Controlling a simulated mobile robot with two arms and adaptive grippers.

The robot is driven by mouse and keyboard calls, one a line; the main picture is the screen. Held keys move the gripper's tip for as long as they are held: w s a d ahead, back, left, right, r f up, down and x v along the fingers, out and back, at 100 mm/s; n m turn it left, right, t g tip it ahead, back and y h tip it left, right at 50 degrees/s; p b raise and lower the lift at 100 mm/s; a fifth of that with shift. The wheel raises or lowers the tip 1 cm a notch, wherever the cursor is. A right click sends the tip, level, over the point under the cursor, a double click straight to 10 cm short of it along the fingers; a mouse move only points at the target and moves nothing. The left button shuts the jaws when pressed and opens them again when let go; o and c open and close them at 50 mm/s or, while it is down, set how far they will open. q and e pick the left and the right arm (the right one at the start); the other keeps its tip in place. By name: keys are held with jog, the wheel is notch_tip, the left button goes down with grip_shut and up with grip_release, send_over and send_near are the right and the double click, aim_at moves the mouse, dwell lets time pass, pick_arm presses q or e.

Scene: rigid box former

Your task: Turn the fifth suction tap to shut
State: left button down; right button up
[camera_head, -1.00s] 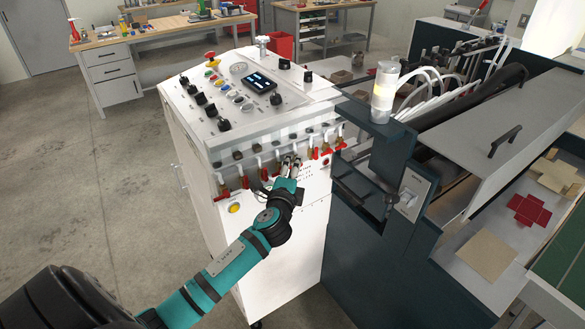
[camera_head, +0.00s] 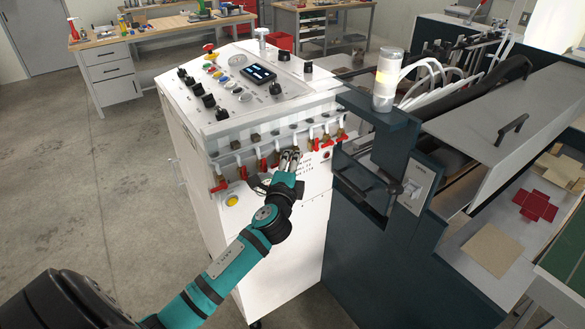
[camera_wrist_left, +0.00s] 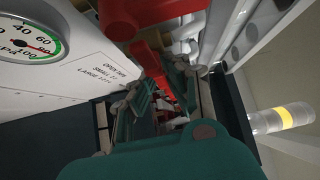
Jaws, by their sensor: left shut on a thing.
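A row of several suction taps with red levers runs along the front of the white control cabinet (camera_head: 285,225). My left gripper (camera_head: 290,155) reaches up to the middle of this row and hides the tap behind it, which looks like the fifth from the left. In the left wrist view, my left gripper (camera_wrist_left: 152,100) is shut on a red tap lever (camera_wrist_left: 150,62) that runs between its green-backed fingers. The lever's far end and exact angle are partly hidden. A neighbouring tap (camera_head: 276,160) is just left of the gripper, and another (camera_head: 312,143) just right. My right gripper is not in view.
A pressure gauge (camera_wrist_left: 28,40) and a printed label (camera_wrist_left: 103,70) are close beside the gripper. A yellow button (camera_head: 232,201) is lower left on the cabinet. The dark machine frame (camera_head: 375,250) with a signal lamp (camera_head: 387,82) stands at right. The floor at left is clear.

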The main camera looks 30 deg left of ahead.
pick_arm(q)
jog(key=shift+f, duration=0.1)
jog(key=c, duration=1.4)
grip_release()
jog(key=shift+c, duration=0.2)
jog(key=shift+o, duration=0.3)
jog(key=v, duration=1.2)
jog(key=shift+a, duration=0.1)
